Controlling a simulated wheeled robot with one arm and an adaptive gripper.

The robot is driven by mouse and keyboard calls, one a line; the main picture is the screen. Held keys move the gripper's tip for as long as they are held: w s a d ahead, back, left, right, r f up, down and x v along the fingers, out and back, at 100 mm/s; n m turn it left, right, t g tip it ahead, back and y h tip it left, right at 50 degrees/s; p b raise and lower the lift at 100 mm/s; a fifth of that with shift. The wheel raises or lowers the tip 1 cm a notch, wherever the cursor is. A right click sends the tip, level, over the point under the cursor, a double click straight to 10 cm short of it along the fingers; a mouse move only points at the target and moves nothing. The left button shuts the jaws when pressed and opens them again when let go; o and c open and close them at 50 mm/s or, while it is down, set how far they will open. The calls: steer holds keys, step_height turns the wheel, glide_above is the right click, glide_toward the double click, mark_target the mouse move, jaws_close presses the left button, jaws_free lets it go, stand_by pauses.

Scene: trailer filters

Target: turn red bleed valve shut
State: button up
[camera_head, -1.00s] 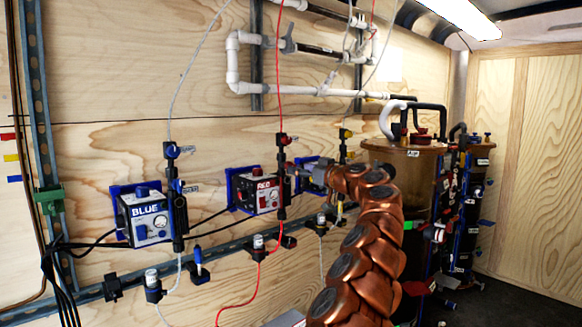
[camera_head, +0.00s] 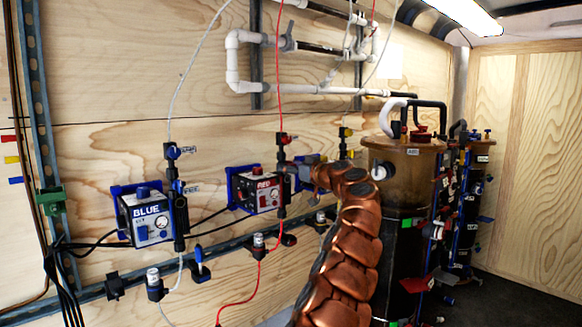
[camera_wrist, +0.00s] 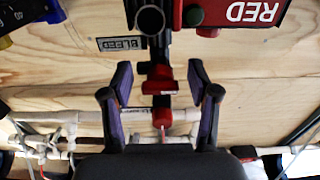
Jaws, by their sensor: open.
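The red bleed valve (camera_wrist: 159,81) is a small red handle on a black vertical pipe, in the middle of the wrist view. A "BLEED" label (camera_wrist: 121,44) is on the wood beside the pipe. My gripper (camera_wrist: 160,82) is open, with one finger on each side of the red handle and a visible gap to both.
The RED pump also shows in the wrist view (camera_wrist: 235,15), close to the fingers. A blue pump (camera_head: 148,217) with its own pipe is on the left. White pipes (camera_head: 300,90) run above. A brown-topped tank (camera_head: 405,160) stands right of my arm.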

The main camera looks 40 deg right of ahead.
steer(key=shift+c, duration=0.4)
jaws_close()
steer(key=shift+m, duration=0.8)
steer(key=shift+o, duration=0.4)
jaws_free()
steer(key=shift+s, duration=0.15)
